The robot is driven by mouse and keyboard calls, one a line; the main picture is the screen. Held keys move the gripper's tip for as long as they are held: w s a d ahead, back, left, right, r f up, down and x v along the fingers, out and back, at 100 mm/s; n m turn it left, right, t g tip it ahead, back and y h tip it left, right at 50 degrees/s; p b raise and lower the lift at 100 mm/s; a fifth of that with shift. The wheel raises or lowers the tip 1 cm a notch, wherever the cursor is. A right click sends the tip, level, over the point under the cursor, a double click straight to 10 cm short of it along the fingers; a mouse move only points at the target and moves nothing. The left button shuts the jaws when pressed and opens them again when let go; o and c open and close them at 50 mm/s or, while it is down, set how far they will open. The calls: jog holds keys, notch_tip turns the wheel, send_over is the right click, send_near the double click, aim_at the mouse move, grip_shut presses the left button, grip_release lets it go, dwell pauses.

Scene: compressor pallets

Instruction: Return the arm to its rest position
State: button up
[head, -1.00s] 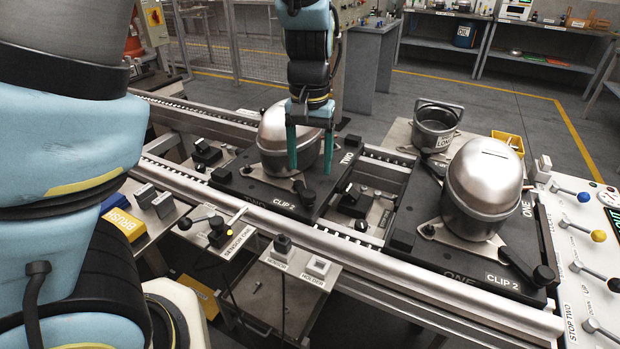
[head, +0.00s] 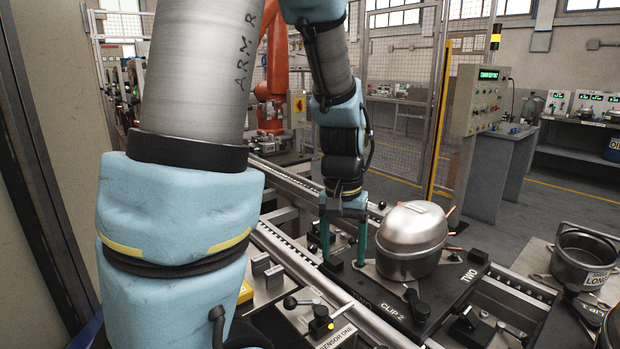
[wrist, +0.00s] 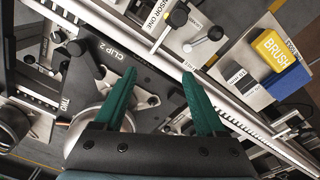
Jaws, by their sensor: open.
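My arm (head: 185,200) reaches from the left foreground up and over to the conveyor. My gripper (head: 343,262) hangs pointing down, with its two green fingers apart and nothing between them. It is above the left end of the black pallet (head: 386,302) marked CLIP 2 and TWO, left of the silver compressor (head: 412,238). In the wrist view, the open fingers (wrist: 160,95) spread over the pallet edge and the conveyor rail. The compressor shows only partly there, behind the gripper body.
A control cabinet (head: 478,98) and a fence (head: 400,90) stand behind. A grey pot (head: 582,258) and a second pallet (head: 560,325) are at the right.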

jog(key=s+a+n+t, duration=0.1)
jog(key=a+n, duration=0.2)
jog(key=a, duration=1)
jog(key=shift+s+a+f, duration=0.15)
jog(key=shift+s, duration=0.2)
dwell(0.8)
